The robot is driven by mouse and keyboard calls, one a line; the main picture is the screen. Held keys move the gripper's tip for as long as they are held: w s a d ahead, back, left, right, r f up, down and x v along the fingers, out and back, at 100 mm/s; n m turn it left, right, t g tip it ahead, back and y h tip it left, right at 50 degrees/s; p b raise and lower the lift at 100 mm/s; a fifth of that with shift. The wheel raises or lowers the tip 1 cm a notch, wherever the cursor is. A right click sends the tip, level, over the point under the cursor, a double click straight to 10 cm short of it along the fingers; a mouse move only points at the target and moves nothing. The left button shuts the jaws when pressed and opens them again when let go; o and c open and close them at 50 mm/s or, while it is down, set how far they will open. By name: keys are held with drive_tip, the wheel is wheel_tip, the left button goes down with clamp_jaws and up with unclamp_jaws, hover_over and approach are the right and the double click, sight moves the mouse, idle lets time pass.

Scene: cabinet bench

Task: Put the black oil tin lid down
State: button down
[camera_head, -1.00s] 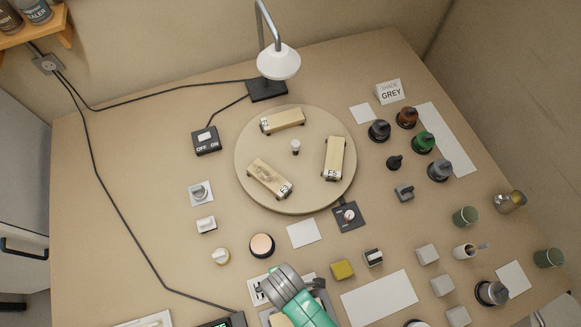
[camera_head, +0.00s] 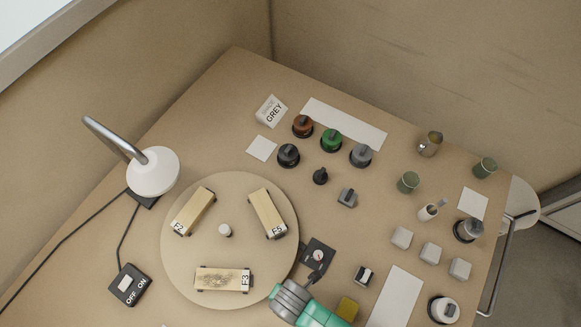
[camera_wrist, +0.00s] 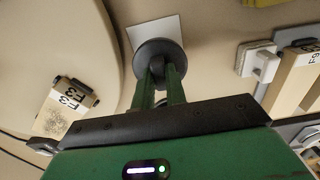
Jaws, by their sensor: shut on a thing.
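The black lid (camera_wrist: 158,57), a round disc with a knob on top, is in my gripper (camera_wrist: 160,82) in the wrist view. The two green fingers are shut on its knob. The lid is over a white card (camera_wrist: 155,28) and covers part of it; I cannot tell whether it touches. In the head view my wrist (camera_head: 292,300) is at the lower right edge of the turntable, and it hides the fingers, the lid and that card. A black tin (camera_head: 288,155) stands at the back beside a brown one (camera_head: 302,126).
The turntable (camera_head: 190,265) with several labelled blocks is close on the left. A dial box (camera_head: 317,257), a toggle block (camera_head: 364,275) and a yellow block (camera_head: 347,308) are close by. A lamp (camera_head: 152,172) stands at the left. Cups and grey cubes are to the right.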

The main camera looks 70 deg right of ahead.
drive_tip(key=shift+f+b, duration=0.45)
drive_tip(key=shift+f, duration=1.95)
drive_tip(key=shift+f, duration=0.1)
drive_tip(key=c, duration=1.4)
unclamp_jaws()
drive_tip(key=shift+c, duration=0.2)
wheel_tip(320, 180, up, 12)
drive_tip(key=p, duration=0.2)
drive_tip(key=shift+p, duration=0.35)
drive_tip(key=shift+w, duration=0.1)
